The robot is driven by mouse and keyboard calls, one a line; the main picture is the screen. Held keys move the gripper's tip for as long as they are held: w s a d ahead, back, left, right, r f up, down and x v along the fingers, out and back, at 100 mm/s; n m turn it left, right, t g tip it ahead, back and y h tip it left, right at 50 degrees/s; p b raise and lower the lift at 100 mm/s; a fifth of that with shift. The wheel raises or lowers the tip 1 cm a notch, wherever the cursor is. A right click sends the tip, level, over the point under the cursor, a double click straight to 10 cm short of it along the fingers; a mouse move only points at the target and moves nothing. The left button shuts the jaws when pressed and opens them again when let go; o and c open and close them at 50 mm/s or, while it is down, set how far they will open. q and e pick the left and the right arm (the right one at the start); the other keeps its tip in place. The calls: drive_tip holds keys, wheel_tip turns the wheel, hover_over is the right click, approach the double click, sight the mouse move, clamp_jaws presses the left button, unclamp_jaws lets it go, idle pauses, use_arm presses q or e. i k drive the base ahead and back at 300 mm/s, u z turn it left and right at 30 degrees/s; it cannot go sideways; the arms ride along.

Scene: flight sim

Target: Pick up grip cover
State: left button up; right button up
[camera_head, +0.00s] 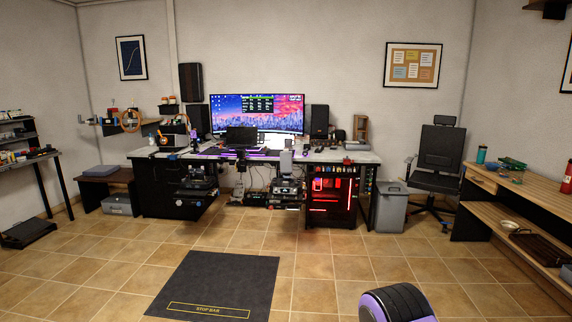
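I cannot pick out the grip cover in the head view. The long desk (345,157) against the back wall bears many small items, too small to tell apart from here. Neither of my grippers is in view, so I cannot see whether they hold anything.
A black floor mat marked STOP BAR (220,280) lies in front of the desk, with open tiled floor around it. A grey bin (390,212) and a black office chair (437,170) stand right of the desk. A wooden bench (515,215) lines the right side, a dark shelf (30,160) the left.

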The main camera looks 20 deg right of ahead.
sight(285, 156)
drive_tip(key=z, duration=0.55)
drive_tip(key=i, duration=2.15)
drive_tip(key=z, duration=0.55)
drive_tip(key=i, duration=2.65)
drive_tip(key=u, duration=0.4)
